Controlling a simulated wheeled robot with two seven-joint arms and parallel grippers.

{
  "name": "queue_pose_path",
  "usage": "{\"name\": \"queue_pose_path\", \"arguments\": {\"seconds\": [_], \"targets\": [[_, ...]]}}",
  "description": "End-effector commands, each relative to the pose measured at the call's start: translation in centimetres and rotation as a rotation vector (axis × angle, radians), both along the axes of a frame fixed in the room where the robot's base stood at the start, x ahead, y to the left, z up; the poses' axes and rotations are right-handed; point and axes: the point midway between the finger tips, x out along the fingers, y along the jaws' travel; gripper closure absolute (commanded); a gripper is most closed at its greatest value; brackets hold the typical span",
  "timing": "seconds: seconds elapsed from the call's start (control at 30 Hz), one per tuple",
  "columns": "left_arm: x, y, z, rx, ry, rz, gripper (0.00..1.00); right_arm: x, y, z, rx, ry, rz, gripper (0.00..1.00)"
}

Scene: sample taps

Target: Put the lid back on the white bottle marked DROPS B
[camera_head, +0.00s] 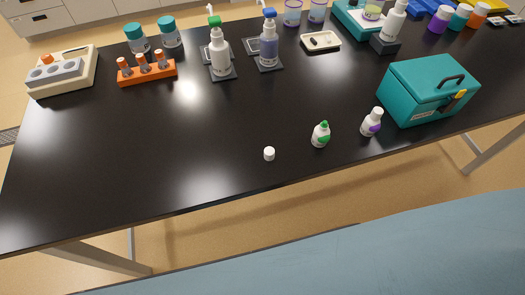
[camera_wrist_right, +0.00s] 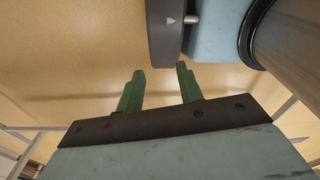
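A small white lid (camera_head: 269,154) lies alone on the black table near its front edge. To its right stands a small white bottle (camera_head: 320,135) with a green label and a bare green tip. Further right is a similar upright white bottle (camera_head: 371,122) with a purple label and a white cap on top. The lettering on both is too small to read, so I cannot tell which is DROPS B. My right gripper (camera_wrist_right: 160,82) shows in the right wrist view, its two green fingers apart and nothing between them. My left gripper is not in view.
A teal case (camera_head: 428,88) stands right of the bottles. Pump bottles on dark pads (camera_head: 220,58), an orange rack (camera_head: 147,72) and a beige block (camera_head: 62,70) stand further back. The table's left and middle front (camera_head: 130,150) is clear.

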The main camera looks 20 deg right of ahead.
Motion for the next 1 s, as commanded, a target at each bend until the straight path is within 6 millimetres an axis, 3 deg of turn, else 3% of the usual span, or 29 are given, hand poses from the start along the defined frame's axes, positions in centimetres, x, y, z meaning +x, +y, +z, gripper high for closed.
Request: {"name": "queue_pose_path", "arguments": {"seconds": [0.17, 0.27, 0.37, 0.5, 0.57, 0.7, 0.8, 1.0], "targets": [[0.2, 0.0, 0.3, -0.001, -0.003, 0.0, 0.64, 0.7, -0.7, 0.4, -0.01, -0.004, 0.002, 0.5], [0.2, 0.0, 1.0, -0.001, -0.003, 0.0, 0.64, 3.4, -0.3, 1.8, -0.004, -0.022, -0.005, 0.5], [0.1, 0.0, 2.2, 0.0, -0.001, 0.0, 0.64, 7.8, 0.6, 4.7, 0.006, -0.048, -0.014, 0.5], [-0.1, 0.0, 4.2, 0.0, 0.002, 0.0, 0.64, 14.7, 2.4, 10.9, 0.033, -0.083, -0.027, 0.5], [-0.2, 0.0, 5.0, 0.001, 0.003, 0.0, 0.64, 17.3, 3.2, 14.0, 0.047, -0.097, -0.028, 0.5], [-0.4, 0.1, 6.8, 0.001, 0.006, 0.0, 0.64, 22.1, 5.3, 22.2, 0.084, -0.126, -0.024, 0.5], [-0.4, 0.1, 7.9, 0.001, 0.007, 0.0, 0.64, 24.2, 6.6, 27.8, 0.11, -0.141, -0.012, 0.5], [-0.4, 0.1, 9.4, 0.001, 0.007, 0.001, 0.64, 25.9, 8.4, 36.5, 0.147, -0.159, 0.015, 0.5]]}}
